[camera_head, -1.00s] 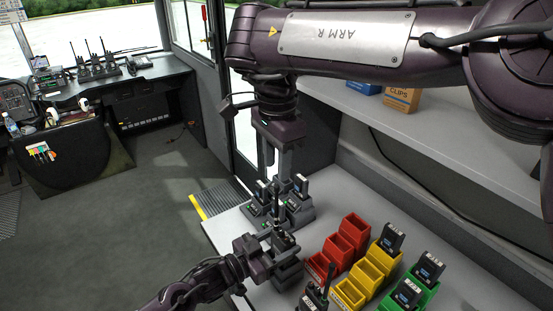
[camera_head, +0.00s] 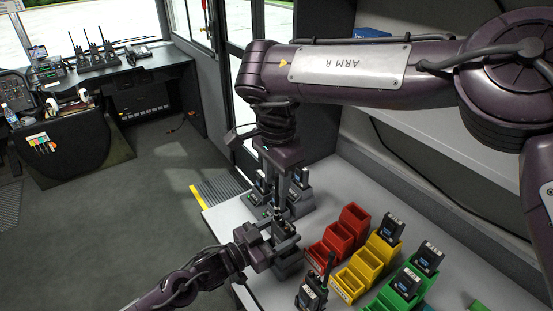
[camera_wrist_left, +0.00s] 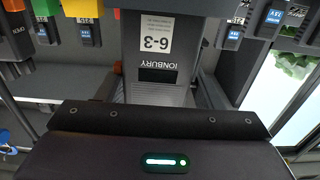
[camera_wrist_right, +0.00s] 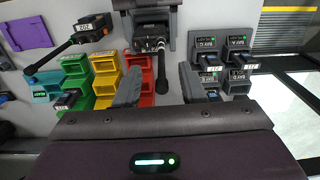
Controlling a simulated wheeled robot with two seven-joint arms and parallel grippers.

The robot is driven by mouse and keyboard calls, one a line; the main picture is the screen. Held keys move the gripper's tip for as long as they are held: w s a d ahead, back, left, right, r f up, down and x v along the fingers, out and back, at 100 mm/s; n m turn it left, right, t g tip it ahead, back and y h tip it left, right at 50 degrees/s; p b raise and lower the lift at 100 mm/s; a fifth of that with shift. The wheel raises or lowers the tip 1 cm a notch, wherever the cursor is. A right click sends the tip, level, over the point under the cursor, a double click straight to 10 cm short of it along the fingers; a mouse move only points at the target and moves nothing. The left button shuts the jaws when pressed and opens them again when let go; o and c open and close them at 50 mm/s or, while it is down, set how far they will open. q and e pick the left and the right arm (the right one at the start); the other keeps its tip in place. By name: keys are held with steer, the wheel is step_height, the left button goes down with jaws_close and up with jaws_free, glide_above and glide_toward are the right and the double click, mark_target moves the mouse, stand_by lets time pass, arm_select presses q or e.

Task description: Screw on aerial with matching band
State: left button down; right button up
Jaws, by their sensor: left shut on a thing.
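My left gripper (camera_head: 272,250) is shut on a dark handheld radio (camera_head: 286,236), held upright above the table. In the left wrist view the radio (camera_wrist_left: 158,95) fills the middle, with a white label reading "6-3" and "IONBURY". A black aerial (camera_wrist_right: 164,72) rises from the top of this radio in the right wrist view. Its band colour cannot be made out, nor how tightly it sits. My right gripper (camera_wrist_right: 160,88) points down from above, its fingers apart on either side of the aerial with visible gaps.
Another radio with aerial (camera_head: 312,292) stands in front. Chargers with radios (camera_wrist_right: 228,60) sit behind. A purple item (camera_wrist_right: 28,35) lies at the table's far end.

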steer(key=shift+f, duration=2.25)
